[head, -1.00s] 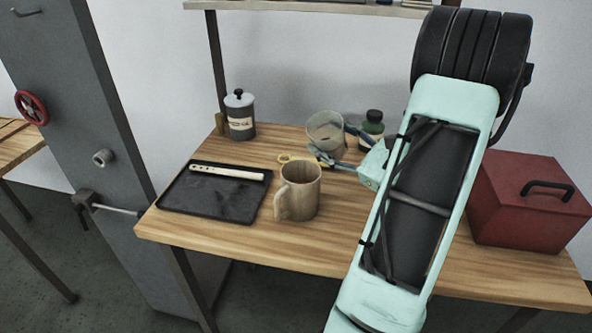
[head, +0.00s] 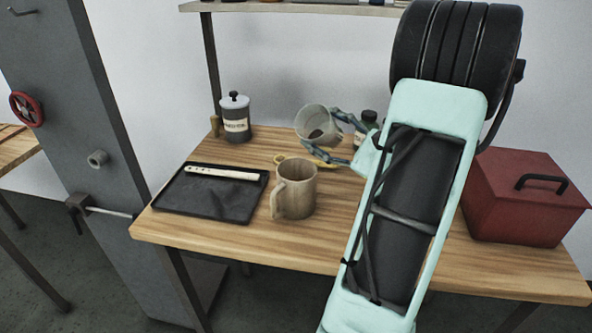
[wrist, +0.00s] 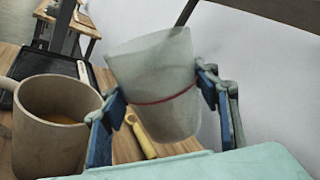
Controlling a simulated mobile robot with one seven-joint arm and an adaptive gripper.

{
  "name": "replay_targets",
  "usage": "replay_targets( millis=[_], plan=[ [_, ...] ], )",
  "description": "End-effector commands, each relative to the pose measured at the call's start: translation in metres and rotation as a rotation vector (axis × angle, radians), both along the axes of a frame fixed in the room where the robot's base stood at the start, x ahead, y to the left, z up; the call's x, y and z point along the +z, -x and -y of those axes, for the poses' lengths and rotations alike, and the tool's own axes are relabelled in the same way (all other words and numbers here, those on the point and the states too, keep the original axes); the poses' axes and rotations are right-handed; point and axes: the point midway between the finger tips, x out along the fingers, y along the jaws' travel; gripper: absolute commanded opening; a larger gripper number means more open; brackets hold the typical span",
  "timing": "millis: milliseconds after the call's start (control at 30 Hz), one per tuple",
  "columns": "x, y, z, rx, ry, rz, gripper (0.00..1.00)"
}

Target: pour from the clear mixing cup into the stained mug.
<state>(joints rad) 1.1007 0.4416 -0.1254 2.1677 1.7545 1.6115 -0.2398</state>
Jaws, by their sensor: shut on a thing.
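The clear mixing cup (head: 306,120) is held in the air above the back of the bench, tilted with its mouth toward the front. A dark patch shows inside it. My gripper (head: 327,134) is shut on its sides; in the wrist view the blue fingers (wrist: 160,97) press it from both sides near a red line. The stained mug (head: 297,195) stands upright on the bench, in front of and below the cup and apart from it. In the wrist view the mug (wrist: 45,140) shows an orange-brown inside; I cannot tell whether that is liquid or stain.
A black tray (head: 205,206) with a pale slotted strip (head: 222,174) lies left of the mug. A lidded grey canister (head: 236,122) stands behind. A yellow ringed tool (head: 292,160) lies behind the mug. A dark bottle (head: 369,120) and red box (head: 522,215) are to the right.

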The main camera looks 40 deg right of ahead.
Motion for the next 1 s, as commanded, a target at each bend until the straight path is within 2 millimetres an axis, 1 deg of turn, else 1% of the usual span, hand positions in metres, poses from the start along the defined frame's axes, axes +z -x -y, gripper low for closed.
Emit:
replay_targets(
  millis=[1000],
  plan=[
    [0.0092, 0.0037, 0.0032, -0.011, 0.134, 0.040, 0.29]
  ],
)
